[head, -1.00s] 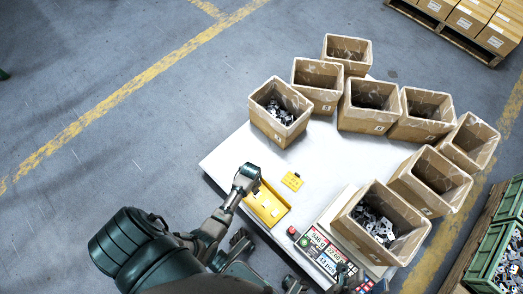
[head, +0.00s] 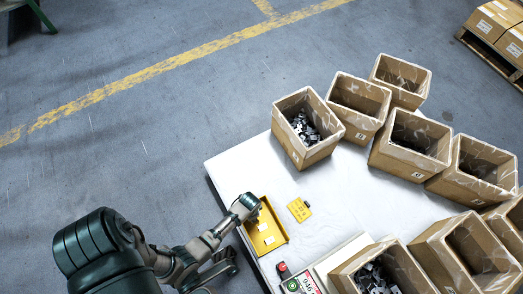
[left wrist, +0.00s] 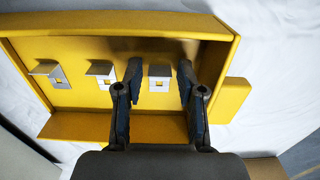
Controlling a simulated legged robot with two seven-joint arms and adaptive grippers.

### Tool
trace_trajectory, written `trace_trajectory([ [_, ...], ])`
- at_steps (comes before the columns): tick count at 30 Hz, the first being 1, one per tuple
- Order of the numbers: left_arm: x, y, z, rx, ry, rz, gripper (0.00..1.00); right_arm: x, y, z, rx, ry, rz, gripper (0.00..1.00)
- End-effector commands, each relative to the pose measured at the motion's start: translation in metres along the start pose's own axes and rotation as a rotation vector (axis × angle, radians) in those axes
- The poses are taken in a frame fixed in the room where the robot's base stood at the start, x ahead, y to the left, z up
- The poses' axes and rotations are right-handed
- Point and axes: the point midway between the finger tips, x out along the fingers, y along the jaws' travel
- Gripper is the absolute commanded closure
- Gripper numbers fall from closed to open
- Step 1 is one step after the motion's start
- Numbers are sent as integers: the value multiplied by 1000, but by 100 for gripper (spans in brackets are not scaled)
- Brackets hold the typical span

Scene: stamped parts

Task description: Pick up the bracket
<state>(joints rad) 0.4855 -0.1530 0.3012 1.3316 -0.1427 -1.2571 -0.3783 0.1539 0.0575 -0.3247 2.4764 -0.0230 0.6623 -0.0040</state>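A yellow tray (head: 284,238) lies on the white table and holds three small grey metal brackets in a row. In the left wrist view the tray (left wrist: 100,127) shows a left bracket (left wrist: 47,70), a middle bracket (left wrist: 101,70) and a right bracket (left wrist: 160,70). My left gripper (left wrist: 160,66) is open, with one finger on each side of the right bracket; I cannot tell whether they touch it. In the head view my left gripper (head: 249,203) is over the tray's far end and hides that bracket. My right gripper is not in view.
Several cardboard boxes stand around the table; one (head: 292,146) holds metal parts, as does a near box (head: 345,276). A yellow card (head: 299,209) lies right of the tray. The white table (head: 338,190) is clear in the middle.

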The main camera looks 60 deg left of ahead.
Motion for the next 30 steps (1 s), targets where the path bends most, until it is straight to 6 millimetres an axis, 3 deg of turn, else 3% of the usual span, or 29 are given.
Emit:
trace_trajectory([
  [9,3,0,-2,0,6,-1,64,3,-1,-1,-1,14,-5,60],
  [13,3,0,-2,0,5,-1,94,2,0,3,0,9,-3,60],
  [23,2,0,-2,0,4,-1,94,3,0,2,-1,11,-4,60],
  [27,-8,0,-4,0,9,-1,94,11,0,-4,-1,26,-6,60],
  [30,-24,-1,-6,0,15,-2,94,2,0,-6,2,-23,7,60],
])
